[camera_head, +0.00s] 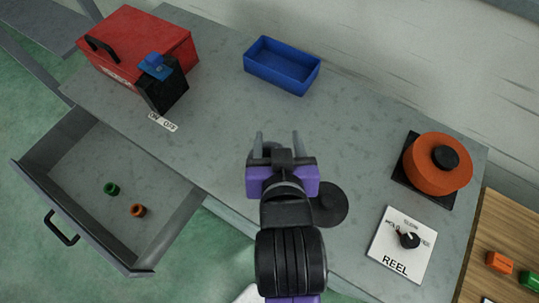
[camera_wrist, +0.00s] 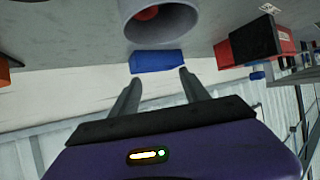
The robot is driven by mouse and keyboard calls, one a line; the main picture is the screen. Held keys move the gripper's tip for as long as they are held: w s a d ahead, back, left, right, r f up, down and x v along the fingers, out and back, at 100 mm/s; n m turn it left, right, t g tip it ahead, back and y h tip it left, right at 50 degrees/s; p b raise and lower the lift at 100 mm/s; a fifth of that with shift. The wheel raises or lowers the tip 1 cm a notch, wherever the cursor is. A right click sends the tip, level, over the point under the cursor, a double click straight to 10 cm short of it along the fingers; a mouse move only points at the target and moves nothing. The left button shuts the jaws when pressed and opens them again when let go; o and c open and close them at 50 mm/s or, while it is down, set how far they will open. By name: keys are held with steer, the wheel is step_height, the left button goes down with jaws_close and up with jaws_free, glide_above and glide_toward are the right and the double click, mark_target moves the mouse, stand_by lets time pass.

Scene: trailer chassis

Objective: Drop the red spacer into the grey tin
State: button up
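In the wrist view a grey tin (camera_wrist: 178,22) stands on the bench with its round mouth partly in view. A red piece (camera_wrist: 148,13) shows inside that mouth; its full shape is cut off by the picture edge, but it looks like the red spacer. My gripper (camera_head: 276,138) is over the middle of the bench, fingers apart with nothing between them. In the wrist view the open fingers (camera_wrist: 156,82) are apart from the tin. In the head view the tin is mostly or wholly hidden behind my gripper.
An open drawer (camera_head: 165,217) holds a green spacer (camera_head: 111,188) and an orange spacer (camera_head: 138,210). A red toolbox (camera_head: 140,45), blue bin (camera_head: 282,66), orange reel (camera_head: 430,165) and REEL switch panel (camera_head: 401,248) stand on the grey bench (camera_head: 215,75).

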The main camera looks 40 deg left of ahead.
steer(key=v, duration=0.7)
steer(key=shift+s+d+r, duration=0.2)
steer(key=shift+s+d, duration=0.05)
stand_by(0.5)
step_height(320, 180, up, 6)
steer(key=w+t+y, duration=0.2)
steer(key=t+y, duration=0.1)
steer(key=d+f+m+t+h, duration=0.2)
steer(key=d, duration=0.6)
steer(key=d+f+m+t+h, duration=0.2)
steer(key=d, duration=0.6)
steer(key=s+d+f+m+h, duration=0.2)
steer(key=s+d+f+h, duration=0.2)
steer(key=s+d, duration=0.3)
steer(key=s+d+f+m+h, duration=0.3)
steer(key=s+d, duration=0.4)
steer(key=d, duration=0.4)
steer(key=shift+f+g+h, duration=0.3)
steer(key=shift+f+h, duration=0.2)
